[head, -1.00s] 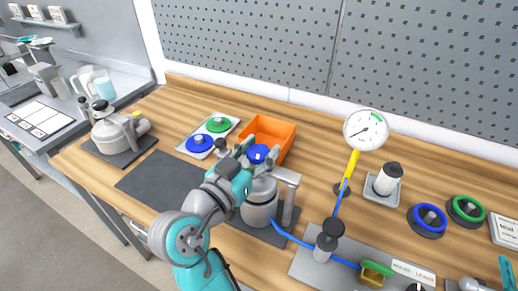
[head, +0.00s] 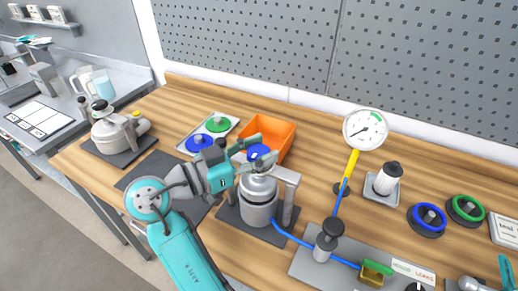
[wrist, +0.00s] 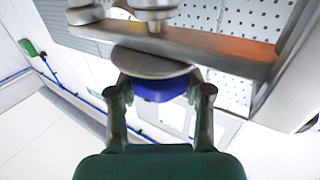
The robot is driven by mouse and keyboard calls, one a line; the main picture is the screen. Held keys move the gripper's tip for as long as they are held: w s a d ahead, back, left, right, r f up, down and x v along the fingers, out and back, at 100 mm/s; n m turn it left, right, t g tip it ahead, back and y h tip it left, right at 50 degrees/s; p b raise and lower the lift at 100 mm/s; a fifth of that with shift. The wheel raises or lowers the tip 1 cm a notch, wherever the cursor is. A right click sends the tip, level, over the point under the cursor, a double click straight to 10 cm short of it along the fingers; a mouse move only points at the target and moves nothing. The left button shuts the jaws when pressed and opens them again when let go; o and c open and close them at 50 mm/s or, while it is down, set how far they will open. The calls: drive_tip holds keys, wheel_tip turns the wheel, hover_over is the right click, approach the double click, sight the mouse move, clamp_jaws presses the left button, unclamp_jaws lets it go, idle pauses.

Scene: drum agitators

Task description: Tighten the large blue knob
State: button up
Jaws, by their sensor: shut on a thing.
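The large blue knob (head: 258,152) sits at the top of the silver drum agitator (head: 259,205) in the head view. My gripper (head: 252,151) reaches it from the left, with its fingers on either side of the knob. In the wrist view the blue knob (wrist: 158,90) is between the two fingers of my gripper (wrist: 160,92), next to a round metal disc (wrist: 150,62) and a metal bar (wrist: 190,48). The gripper is shut on the knob. My fingers hide part of it in the head view.
An orange bin (head: 278,135) stands right behind the knob. A tray (head: 184,149) with blue and green discs is to the left. A pressure gauge (head: 366,128) on a yellow stem and a blue hose (head: 290,236) are to the right. A dark mat (head: 150,172) lies bare at left.

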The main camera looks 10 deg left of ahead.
drive_tip(key=shift+r, duration=0.15)
drive_tip(key=o, duration=1.2)
drive_tip(key=v, duration=1.2)
